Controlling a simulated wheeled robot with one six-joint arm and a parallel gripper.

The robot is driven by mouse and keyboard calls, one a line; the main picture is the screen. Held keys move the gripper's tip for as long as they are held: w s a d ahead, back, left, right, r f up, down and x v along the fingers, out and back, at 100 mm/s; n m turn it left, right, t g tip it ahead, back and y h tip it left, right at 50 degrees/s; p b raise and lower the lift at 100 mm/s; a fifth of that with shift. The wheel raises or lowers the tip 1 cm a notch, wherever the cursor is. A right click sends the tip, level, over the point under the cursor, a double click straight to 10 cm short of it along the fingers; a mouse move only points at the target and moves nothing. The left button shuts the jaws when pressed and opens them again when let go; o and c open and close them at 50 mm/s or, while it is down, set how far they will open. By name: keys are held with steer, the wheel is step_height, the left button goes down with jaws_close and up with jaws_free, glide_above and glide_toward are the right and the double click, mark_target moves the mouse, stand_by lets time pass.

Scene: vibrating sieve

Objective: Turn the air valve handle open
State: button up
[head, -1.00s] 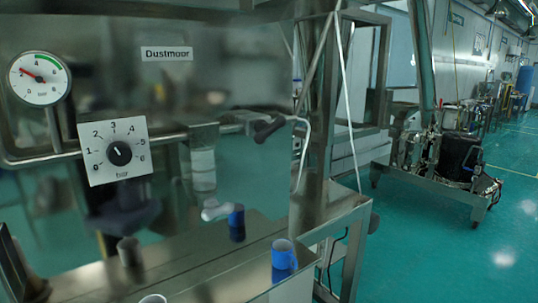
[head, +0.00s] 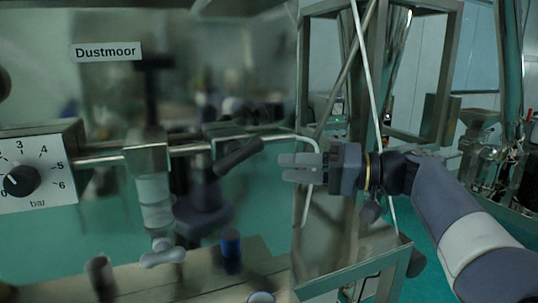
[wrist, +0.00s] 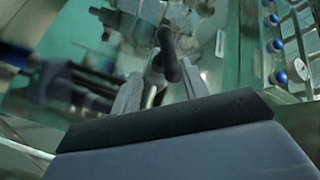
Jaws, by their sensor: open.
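The air valve handle (head: 239,157) is a dark bar on the metal pipe in the head view, tilted with its right end higher. My gripper (head: 284,167) points left at it from the right. Its fingers are open, with a small gap between their tips and the handle in this view. In the wrist view, a dark handle (wrist: 167,53) lies ahead between the open fingers of my gripper (wrist: 159,70). I cannot tell from this view whether they touch it.
A regulator dial (head: 20,180) marked in bar and a Dustmoor label (head: 107,51) are at the left. A pale hose (head: 307,185) hangs from the pipe's right end, close to my fingers. A blue cylinder (head: 230,248) stands below. Steel frame posts rise behind my gripper.

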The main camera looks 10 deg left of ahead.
mark_target(249, 156)
steer(key=shift+n+g, duration=0.3)
steer(key=shift+n, duration=0.1)
steer(key=a+p, duration=0.1)
steer(key=a, duration=0.2)
steer(key=a+r+p, duration=0.1)
steer(key=a, duration=0.3)
steer(key=w+a+p, duration=0.1)
steer(key=a, duration=0.2)
steer(key=shift+w+a+r, duration=0.1)
steer(key=shift+a+r, duration=0.1)
steer(key=shift+r, duration=0.05)
steer(key=shift+c, duration=0.4)
jaws_close()
